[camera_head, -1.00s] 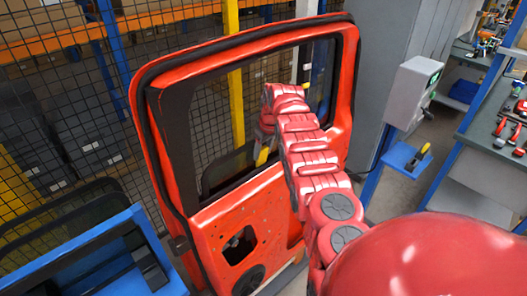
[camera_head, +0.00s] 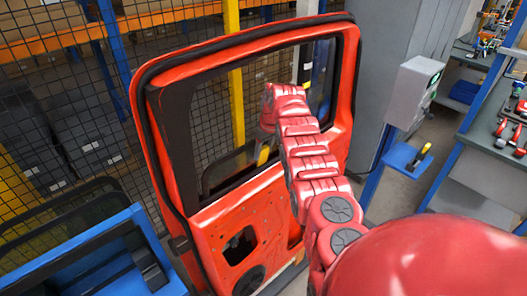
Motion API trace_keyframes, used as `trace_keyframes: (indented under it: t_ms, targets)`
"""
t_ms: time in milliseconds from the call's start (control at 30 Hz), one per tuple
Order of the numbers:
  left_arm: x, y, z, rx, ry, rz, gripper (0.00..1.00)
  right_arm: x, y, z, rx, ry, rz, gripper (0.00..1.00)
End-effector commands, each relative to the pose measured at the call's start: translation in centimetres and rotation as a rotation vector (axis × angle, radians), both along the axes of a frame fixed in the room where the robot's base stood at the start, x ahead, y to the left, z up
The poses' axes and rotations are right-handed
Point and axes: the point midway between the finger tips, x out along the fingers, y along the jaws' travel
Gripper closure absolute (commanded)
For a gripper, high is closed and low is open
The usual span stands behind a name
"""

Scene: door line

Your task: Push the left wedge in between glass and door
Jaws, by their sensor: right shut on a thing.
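A red car door (camera_head: 175,165) stands upright with its window opening facing me. A dark-edged glass pane (camera_head: 232,163) shows low in the opening, its upper edge sloping up to the right. My right arm reaches in from the right across the door. Its gripper (camera_head: 265,143) points down at the lower part of the opening, shut on a small yellow wedge (camera_head: 263,154) near the glass and the window's lower edge. The arm hides part of the gripper and sill, and I cannot tell whether the wedge touches the door or glass. My left gripper is out of view.
A blue rack (camera_head: 95,255) with dark-edged panes stands at the lower left. A black mesh fence and yellow post (camera_head: 236,105) are behind the door. At right are a grey control box (camera_head: 410,90), a blue shelf (camera_head: 405,160) with a yellow-black tool, and a workbench.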

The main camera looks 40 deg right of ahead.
Motion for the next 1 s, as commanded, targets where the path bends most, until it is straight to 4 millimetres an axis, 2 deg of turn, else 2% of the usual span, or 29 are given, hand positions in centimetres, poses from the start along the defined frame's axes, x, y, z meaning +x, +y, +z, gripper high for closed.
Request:
trace_keyframes:
  t_ms: [1000]
  targets:
    - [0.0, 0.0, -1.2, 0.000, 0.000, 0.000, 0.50, 0.0, 0.1, -1.9, 0.001, 0.000, 0.001, 0.99]
